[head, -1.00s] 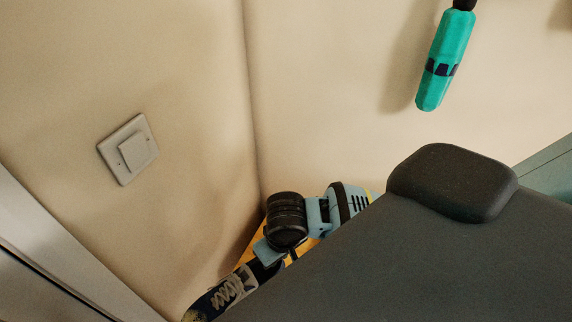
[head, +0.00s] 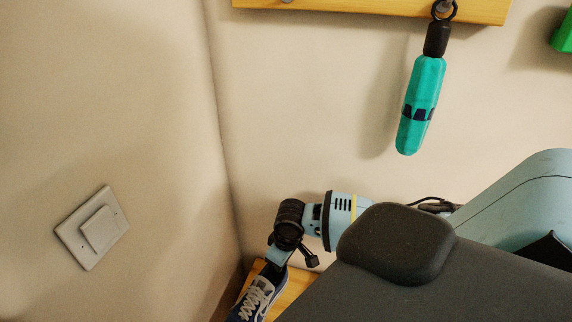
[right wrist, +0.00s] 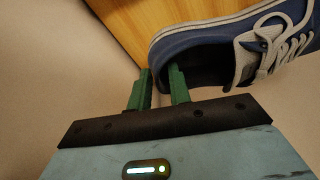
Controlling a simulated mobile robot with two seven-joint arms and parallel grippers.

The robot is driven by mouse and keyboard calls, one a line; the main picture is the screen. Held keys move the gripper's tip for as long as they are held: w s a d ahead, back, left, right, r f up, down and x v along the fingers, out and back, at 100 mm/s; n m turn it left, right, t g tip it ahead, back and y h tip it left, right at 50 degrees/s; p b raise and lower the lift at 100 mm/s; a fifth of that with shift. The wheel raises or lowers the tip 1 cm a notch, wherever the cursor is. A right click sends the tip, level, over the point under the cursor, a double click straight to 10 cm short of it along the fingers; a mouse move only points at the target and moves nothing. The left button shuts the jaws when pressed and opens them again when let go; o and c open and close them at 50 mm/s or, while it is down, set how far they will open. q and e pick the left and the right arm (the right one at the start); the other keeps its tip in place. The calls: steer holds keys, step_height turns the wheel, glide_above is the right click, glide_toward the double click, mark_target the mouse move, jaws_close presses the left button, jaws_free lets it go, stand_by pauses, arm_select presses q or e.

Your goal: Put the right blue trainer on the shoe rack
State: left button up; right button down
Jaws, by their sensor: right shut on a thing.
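The blue trainer (head: 257,301) has grey laces and a pale sole; it is at the bottom edge of the head view, partly cut off. My right gripper (head: 274,264) is at its heel end. In the right wrist view the trainer (right wrist: 195,42) shows its open collar, and my right gripper (right wrist: 160,82) is shut on the heel wall, with one finger inside the shoe and one outside. A yellow wooden board (head: 296,286) lies below or behind the trainer; I cannot tell whether they touch. My left gripper is not in view.
A wall corner is close on the left, with a light switch (head: 92,228). A teal umbrella (head: 422,104) hangs from a wooden hook rail (head: 370,8). A green object (head: 562,32) is at the right edge. My own body fills the lower right.

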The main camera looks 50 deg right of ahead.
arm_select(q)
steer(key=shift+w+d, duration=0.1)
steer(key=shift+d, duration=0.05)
arm_select(e)
steer(key=d, duration=0.1)
steer(key=w+d, duration=0.1)
steer(key=d, duration=0.1)
steer(key=shift+w+d+f, duration=0.15)
steer(key=shift+w, duration=0.05)
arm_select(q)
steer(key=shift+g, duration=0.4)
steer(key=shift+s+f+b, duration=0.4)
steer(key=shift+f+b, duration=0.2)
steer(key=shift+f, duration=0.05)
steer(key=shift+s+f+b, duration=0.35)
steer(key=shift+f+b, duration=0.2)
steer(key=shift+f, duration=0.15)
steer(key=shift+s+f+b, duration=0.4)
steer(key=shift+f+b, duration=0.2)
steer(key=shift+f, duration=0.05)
arm_select(e)
steer(key=shift+f, duration=2.9)
